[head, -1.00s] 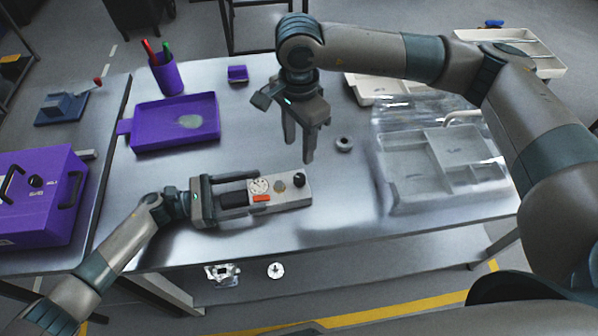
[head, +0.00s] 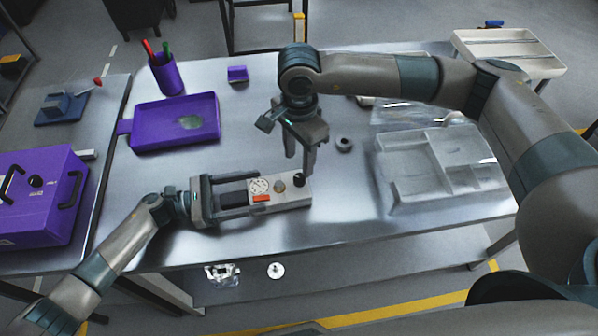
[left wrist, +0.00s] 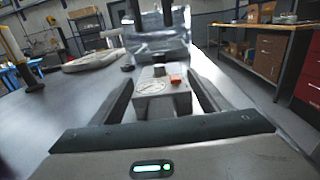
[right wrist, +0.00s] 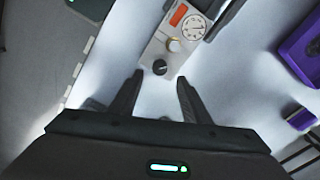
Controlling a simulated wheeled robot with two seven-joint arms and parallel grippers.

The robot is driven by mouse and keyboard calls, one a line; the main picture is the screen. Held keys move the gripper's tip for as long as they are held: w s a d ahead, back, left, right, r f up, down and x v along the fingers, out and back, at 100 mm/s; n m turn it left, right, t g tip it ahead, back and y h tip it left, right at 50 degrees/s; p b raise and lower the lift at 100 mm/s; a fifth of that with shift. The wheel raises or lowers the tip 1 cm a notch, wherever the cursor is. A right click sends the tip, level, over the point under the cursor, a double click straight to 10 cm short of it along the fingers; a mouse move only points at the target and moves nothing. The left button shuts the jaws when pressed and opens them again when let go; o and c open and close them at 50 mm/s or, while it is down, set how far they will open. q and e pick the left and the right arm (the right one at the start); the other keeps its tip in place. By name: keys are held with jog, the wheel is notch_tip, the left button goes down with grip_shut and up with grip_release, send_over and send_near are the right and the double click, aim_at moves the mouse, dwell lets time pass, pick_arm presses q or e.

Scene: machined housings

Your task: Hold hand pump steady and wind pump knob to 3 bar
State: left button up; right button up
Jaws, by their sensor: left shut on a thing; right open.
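The hand pump (head: 285,200) is a pale grey block lying on the steel table, with a round dial gauge (head: 259,186), an orange-red part (head: 262,198), a beige knob (head: 280,186) and a black knob (head: 299,180). My left gripper (head: 236,192) is shut on the pump's dark left end; the pump also shows in the left wrist view (left wrist: 152,105). My right gripper (head: 298,164) is open, pointing down just above the black knob. In the right wrist view the black knob (right wrist: 160,67) lies just beyond and between the open fingertips (right wrist: 158,75). The gauge reading is too small to tell.
A purple tray (head: 140,138), a purple pen cup (head: 165,75) and a small purple block (head: 237,74) stand at the back left. A clear-covered grey divided tray (head: 398,190) is at the right.

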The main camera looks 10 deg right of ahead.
aim_at(299, 178)
notch_tip(299, 178, down, 7)
jog(key=shift+r, duration=0.1)
dwell(0.4)
jog(key=c, duration=1)
